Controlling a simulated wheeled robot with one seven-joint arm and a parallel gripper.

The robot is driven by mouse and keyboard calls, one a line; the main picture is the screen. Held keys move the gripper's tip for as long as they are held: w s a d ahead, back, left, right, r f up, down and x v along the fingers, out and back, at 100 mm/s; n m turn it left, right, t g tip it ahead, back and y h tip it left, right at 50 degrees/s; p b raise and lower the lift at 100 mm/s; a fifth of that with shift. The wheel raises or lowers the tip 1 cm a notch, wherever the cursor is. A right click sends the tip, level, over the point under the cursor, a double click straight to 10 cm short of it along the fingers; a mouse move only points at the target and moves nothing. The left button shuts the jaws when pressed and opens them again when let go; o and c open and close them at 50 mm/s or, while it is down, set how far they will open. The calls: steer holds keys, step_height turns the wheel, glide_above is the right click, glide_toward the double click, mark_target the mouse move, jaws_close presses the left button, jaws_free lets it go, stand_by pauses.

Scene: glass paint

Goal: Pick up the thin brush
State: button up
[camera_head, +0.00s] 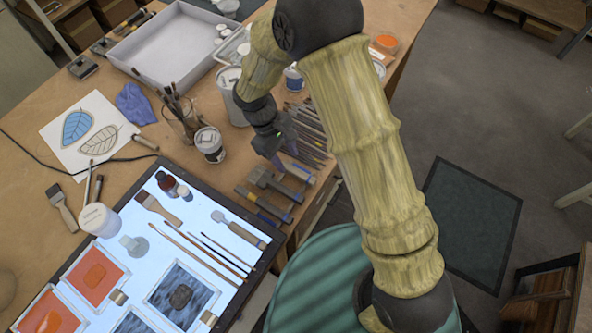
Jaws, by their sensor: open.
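Several long thin brushes lie side by side on the lit white panel (118,222). A slim dark-tipped brush (224,252) lies to the right of a longer wooden-handled brush (190,252). I cannot tell for certain which one is the thin brush. My gripper (284,160) is open, points down, and is up and to the right of these brushes in the picture, near the row of tools at the table's edge. Nothing shows between its fingers, though its fingertips are small and partly unclear.
A glass jar of brushes (183,127), a white-labelled can (209,145) and a wide flat brush (160,207) crowd the work area. A grey tray (165,55) sits at the back.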

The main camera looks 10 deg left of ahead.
mark_target(296, 171)
steer(key=shift+s+d+f+p, duration=0.1)
steer(key=shift+d+f+p, duration=0.15)
steer(key=shift+d+p, duration=0.1)
steer(key=p+x, duration=0.1)
steer(key=x, duration=0.2)
steer(key=shift+d+f+p, duration=0.15)
steer(key=shift+d+p, duration=0.15)
steer(key=shift+d+f, duration=0.1)
steer(key=shift+f, duration=0.3)
steer(key=shift+s, duration=0.1)
steer(key=shift+s, duration=0.1)
steer(key=c, duration=0.9)
jaws_close()
